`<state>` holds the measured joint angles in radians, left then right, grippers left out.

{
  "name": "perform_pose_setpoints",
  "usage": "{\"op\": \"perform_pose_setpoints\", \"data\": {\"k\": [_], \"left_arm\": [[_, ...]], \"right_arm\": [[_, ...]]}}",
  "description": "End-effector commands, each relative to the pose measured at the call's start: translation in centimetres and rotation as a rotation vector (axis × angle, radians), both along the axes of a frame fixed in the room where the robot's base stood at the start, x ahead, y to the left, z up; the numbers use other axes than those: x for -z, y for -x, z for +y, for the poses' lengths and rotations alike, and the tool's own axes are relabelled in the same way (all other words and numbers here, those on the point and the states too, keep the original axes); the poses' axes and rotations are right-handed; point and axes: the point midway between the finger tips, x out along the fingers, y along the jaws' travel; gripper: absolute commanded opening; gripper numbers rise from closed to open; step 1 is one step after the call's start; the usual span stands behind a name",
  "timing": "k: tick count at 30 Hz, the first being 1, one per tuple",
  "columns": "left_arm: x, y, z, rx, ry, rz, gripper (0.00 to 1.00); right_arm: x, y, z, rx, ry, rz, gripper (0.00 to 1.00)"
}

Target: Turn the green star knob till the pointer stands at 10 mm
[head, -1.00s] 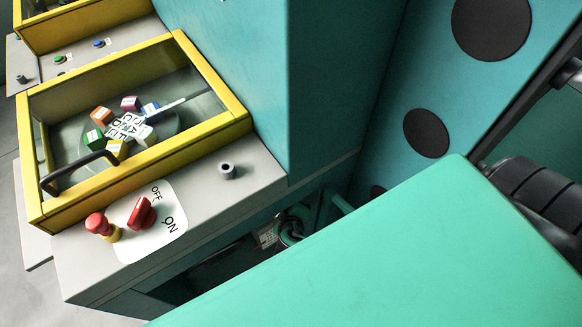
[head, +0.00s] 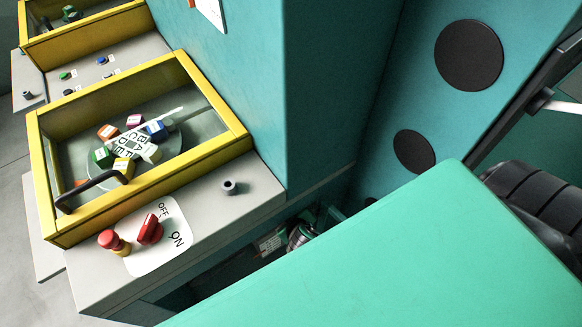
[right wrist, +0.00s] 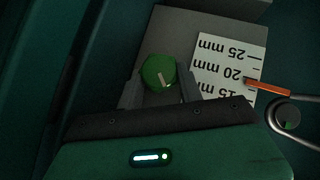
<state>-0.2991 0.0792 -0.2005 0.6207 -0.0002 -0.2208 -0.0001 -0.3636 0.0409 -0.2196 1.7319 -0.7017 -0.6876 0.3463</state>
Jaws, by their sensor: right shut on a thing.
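In the right wrist view the green knob (right wrist: 158,72) with a pale line on its face sits between the fingers of my right gripper (right wrist: 160,88), which is shut on it. To its right is a white scale plate (right wrist: 222,62), upside down in this view, with 25, 20 and part of the 15 mm label showing. The orange pointer (right wrist: 268,87) has its tip near the 20 mm mark. The 10 mm mark is hidden behind my gripper. My left gripper is not in view.
A grey round part (right wrist: 287,115) with a bent rod is right of the pointer. The head view shows a yellow-framed glass box (head: 150,195), a red switch (head: 150,229), a red mushroom button (head: 112,241) and a dark recess (head: 255,265) under the grey ledge.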

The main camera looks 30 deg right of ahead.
Motion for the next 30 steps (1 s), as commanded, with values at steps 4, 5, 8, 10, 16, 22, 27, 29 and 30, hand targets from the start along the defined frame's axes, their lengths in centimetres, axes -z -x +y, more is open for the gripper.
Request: {"op": "perform_pose_setpoints", "data": {"k": [4,5,8,10,16,22,27,29,30], "left_arm": [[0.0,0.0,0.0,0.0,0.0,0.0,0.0],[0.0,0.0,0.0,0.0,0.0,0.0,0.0],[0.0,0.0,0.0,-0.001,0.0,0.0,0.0],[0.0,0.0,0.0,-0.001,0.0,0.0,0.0],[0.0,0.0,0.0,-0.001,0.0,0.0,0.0],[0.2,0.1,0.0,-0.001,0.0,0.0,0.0],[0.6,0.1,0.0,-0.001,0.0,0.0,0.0],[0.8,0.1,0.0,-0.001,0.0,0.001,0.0],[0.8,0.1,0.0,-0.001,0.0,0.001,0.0]], "right_arm": [[0.0,0.0,0.1,-0.001,-0.001,-0.001,0.41],[0.0,0.0,0.1,-0.001,-0.001,-0.001,0.47],[0.0,0.0,0.0,-0.001,0.001,-0.001,0.59],[0.0,0.0,0.0,-0.001,0.001,0.0,0.59],[0.0,0.1,0.0,-0.001,0.001,0.0,0.59],[-1.1,1.4,0.5,-0.001,-0.001,0.0,0.59],[-3.2,3.9,1.3,0.001,-0.002,0.0,0.59],[-4.0,4.8,1.6,-0.001,-0.002,0.0,0.59],[-4.6,5.5,1.8,-0.001,-0.001,0.001,0.59]]}}
